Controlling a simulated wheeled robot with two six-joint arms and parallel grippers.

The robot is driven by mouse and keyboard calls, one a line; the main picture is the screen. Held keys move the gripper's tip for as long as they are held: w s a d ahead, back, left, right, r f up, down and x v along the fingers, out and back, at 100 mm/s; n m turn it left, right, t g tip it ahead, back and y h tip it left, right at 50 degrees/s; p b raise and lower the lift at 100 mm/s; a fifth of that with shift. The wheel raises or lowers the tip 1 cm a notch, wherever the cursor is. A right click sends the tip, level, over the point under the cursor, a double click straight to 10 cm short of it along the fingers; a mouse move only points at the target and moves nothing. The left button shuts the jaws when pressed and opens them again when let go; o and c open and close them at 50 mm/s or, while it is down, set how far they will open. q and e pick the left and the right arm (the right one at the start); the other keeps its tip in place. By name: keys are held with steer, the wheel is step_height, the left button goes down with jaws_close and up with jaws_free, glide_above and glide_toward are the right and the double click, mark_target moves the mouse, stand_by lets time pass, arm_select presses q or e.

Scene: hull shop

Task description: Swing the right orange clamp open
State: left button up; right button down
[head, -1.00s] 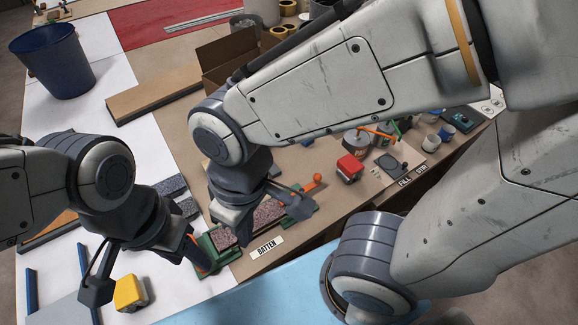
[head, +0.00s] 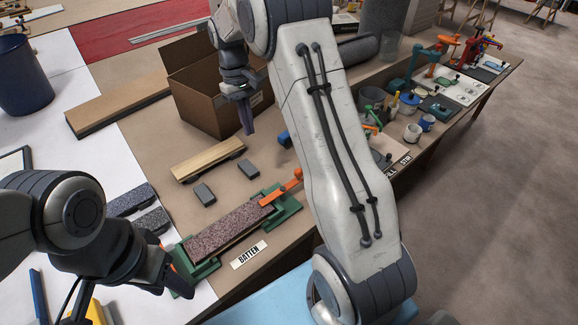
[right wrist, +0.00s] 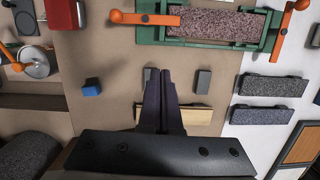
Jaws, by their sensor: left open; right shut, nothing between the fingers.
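The right orange clamp (head: 280,190) is on the green fixture (head: 290,210), at the right end of a speckled batten (head: 228,230). Its lever points outward, up and right, with its inner end by the batten's end. It also shows at upper left in the right wrist view (right wrist: 145,18). My right gripper (head: 247,131) is shut and empty, raised beyond the fixture and apart from the clamp. My left gripper (head: 128,298) is open beside the fixture's left end.
A cardboard box (head: 205,90) stands behind my right gripper. A wooden block (head: 207,159), small grey blocks (head: 204,194) and a blue block (right wrist: 91,88) lie between box and fixture. A red block (right wrist: 62,14) is near the clamp's ball end. Cups (head: 412,133) stand further right.

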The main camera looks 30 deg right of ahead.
arm_select(q)
step_height(320, 180, down, 2)
steer(key=shift+f+b, duration=0.2)
steer(key=shift+b, duration=0.55)
arm_select(e)
steer(key=w+d+f+m, duration=0.1)
steer(key=w+d+f, duration=0.1)
steer(key=d+f, duration=0.5)
steer(key=d, duration=0.4)
steer(key=shift+d+m+g, duration=0.25)
steer(key=shift+m+g, duration=0.15)
arm_select(q)
step_height(320, 180, up, 2)
steer(key=shift+r+p, duration=0.2)
steer(key=shift+p, duration=1.05)
arm_select(e)
steer(key=s+f, duration=0.6)
steer(key=f, duration=0.3)
steer(key=shift+s+a, duration=0.15)
steer(key=shift+a, duration=0.1)
